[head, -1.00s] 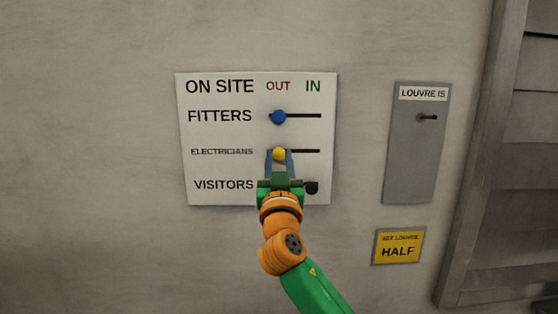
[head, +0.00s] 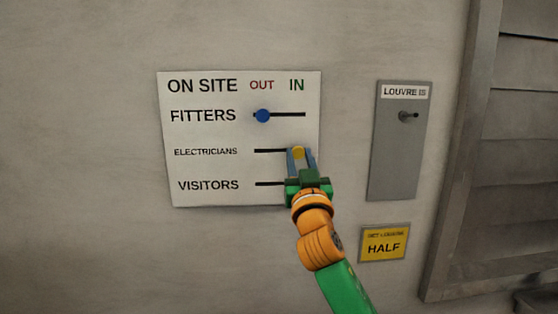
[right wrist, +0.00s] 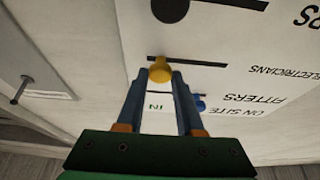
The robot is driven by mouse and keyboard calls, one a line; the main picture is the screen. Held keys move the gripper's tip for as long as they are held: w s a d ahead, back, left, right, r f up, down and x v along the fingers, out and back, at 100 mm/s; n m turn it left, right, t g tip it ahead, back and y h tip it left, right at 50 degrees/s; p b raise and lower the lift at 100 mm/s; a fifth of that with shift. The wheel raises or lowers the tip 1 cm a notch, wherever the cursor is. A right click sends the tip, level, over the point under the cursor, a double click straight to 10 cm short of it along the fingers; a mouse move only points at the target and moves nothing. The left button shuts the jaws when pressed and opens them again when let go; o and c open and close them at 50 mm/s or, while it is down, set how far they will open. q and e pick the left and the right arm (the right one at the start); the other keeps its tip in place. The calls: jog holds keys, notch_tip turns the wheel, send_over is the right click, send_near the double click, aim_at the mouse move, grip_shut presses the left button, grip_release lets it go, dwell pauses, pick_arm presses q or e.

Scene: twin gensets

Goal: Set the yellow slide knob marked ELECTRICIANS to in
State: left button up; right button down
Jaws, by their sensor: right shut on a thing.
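The yellow knob (head: 299,153) is at the right end of the ELECTRICIANS slot, under the IN heading, on the white ON SITE board (head: 200,135). My right gripper (head: 301,156) is shut on the yellow knob, one blue finger on each side. In the right wrist view the yellow knob (right wrist: 160,71) shows at the fingertips (right wrist: 160,76), at one end of its dark slot. My left gripper is not in view.
The blue FITTERS knob (head: 263,115) is at the OUT end. The black VISITORS knob (right wrist: 170,8) shows in the right wrist view; my gripper hides it in the head view. A grey louvre panel (head: 398,155) and a yellow HALF sign (head: 384,245) are to the right.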

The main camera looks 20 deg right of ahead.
jog(key=c, duration=0.9)
grip_release()
jog(key=shift+c, duration=0.2)
jog(key=o, duration=0.3)
jog(key=shift+d, duration=0.1)
jog(key=shift+o, duration=0.5)
jog(key=shift+s+d, duration=0.1)
jog(key=shift+d, duration=0.1)
jog(key=b+v, duration=0.3)
jog(key=v, duration=0.4)
jog(key=shift+b, duration=0.4)
